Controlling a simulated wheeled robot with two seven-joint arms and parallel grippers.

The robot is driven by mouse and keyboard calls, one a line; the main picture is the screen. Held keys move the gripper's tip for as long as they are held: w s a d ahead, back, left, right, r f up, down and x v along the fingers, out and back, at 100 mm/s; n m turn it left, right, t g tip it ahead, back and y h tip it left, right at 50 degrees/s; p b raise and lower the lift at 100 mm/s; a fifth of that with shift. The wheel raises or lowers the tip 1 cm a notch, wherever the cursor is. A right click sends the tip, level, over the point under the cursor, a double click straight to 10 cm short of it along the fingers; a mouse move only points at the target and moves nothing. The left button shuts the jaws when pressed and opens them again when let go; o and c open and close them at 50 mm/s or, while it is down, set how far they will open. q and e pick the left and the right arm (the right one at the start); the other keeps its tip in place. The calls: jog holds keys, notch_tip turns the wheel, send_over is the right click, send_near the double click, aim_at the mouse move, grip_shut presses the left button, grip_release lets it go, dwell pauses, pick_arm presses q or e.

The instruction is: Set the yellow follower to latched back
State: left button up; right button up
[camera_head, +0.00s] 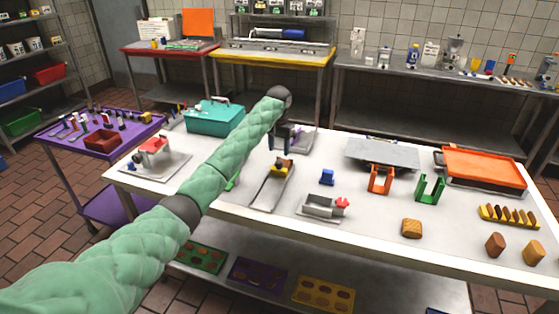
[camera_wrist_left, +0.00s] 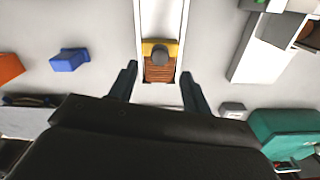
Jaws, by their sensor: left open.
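The yellow follower (camera_head: 281,170) sits in a pale narrow channel tray (camera_head: 264,195) on the white table. In the left wrist view the follower (camera_wrist_left: 148,47) is a yellow block with a dark grey knob (camera_wrist_left: 159,56), next to a brown ridged piece (camera_wrist_left: 158,75). My left gripper (camera_head: 280,145) points down near the tray's far end. In the left wrist view its two dark fingers (camera_wrist_left: 159,80) are apart, one to each side of the channel, with the follower showing between and beyond their tips. Contact with the follower cannot be seen. My right gripper is not in view.
A blue block (camera_head: 327,177), a grey tray with a red part (camera_head: 322,207), orange (camera_head: 380,180) and green (camera_head: 430,187) U-shaped pieces stand to the right. A teal box (camera_head: 214,116) is at the back left. The table's front right has clear room between bread pieces.

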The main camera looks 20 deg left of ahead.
aim_at(279, 162)
pick_arm(q)
jog(key=shift+f+p, duration=1)
jog(key=shift+f, duration=2.2)
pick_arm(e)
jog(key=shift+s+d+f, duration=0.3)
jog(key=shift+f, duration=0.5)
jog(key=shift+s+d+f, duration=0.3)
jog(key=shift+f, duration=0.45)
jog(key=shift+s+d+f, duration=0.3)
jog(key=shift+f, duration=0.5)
pick_arm(q)
grip_shut()
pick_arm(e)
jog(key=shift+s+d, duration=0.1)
